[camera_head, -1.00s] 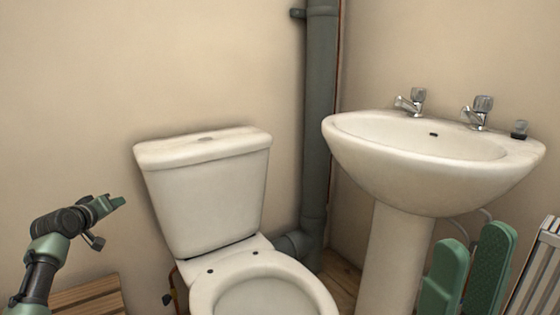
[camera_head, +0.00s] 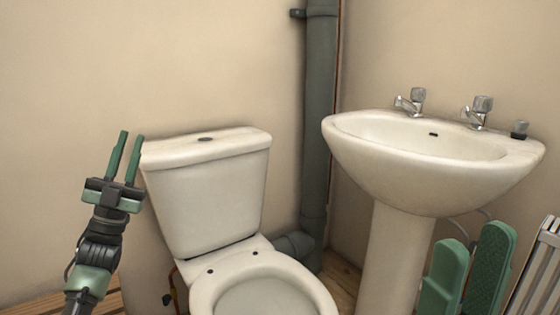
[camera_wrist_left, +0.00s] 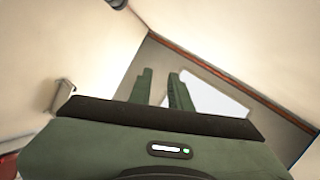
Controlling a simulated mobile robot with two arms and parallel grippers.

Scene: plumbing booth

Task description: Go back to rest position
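My left gripper (camera_head: 131,135) is in the left part of the head view, in front of the wall and just left of the toilet cistern. Its two green fingers point up, tilted slightly right. They stand apart with nothing between them. In the left wrist view the fingers (camera_wrist_left: 160,72) also show a clear gap, with pale wall and a window-like bright patch beyond.
A white toilet (camera_head: 207,190) stands in the middle. A grey pipe (camera_head: 319,110) runs up the wall behind it. A white basin (camera_head: 430,185) with two taps stands at right. Wooden slats (camera_head: 40,303) lie lower left.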

